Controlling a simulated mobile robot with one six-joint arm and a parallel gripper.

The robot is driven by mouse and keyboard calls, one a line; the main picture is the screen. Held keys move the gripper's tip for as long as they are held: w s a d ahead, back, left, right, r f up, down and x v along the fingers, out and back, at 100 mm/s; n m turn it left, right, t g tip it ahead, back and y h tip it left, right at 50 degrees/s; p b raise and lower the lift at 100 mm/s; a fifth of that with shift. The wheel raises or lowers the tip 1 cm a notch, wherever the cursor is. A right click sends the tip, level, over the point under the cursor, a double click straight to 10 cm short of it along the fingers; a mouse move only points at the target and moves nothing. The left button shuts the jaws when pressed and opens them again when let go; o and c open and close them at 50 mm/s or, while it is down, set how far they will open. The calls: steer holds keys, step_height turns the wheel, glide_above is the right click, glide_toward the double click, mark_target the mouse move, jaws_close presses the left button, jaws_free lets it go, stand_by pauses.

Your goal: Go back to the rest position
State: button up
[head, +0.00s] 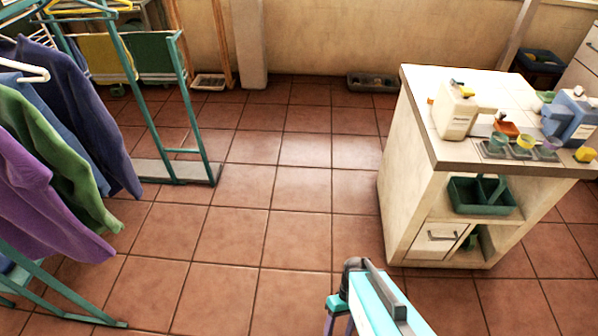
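Part of my arm, with turquoise, white and dark grey surfaces, shows at the bottom of the head view, right of the middle. It is over the tiled floor (230,240), left of and in front of the white cabinet (400,190).
A teal clothes rack (198,110) with several garments stands at left. The cabinet's top holds a white bottle (455,115), a blue-and-white container (570,118) and small cups. A dark green caddy (482,208) sits on its shelf. The floor between rack and cabinet is clear.

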steer(key=shift+w+d+f+m+t+h, duration=0.2)
steer(key=shift+d+m+h, duration=0.15)
steer(key=shift+d+m, duration=0.35)
steer(key=shift+w+d+f+m+t+h, duration=0.1)
steer(key=shift+w+d+m+t+h, duration=0.15)
steer(key=shift+d+m, duration=0.45)
steer(key=shift+w+d+f+m+t+h, duration=0.15)
steer(key=shift+d+m+h, duration=0.25)
steer(key=shift+d+m, duration=0.3)
steer(key=shift+a, duration=0.1)
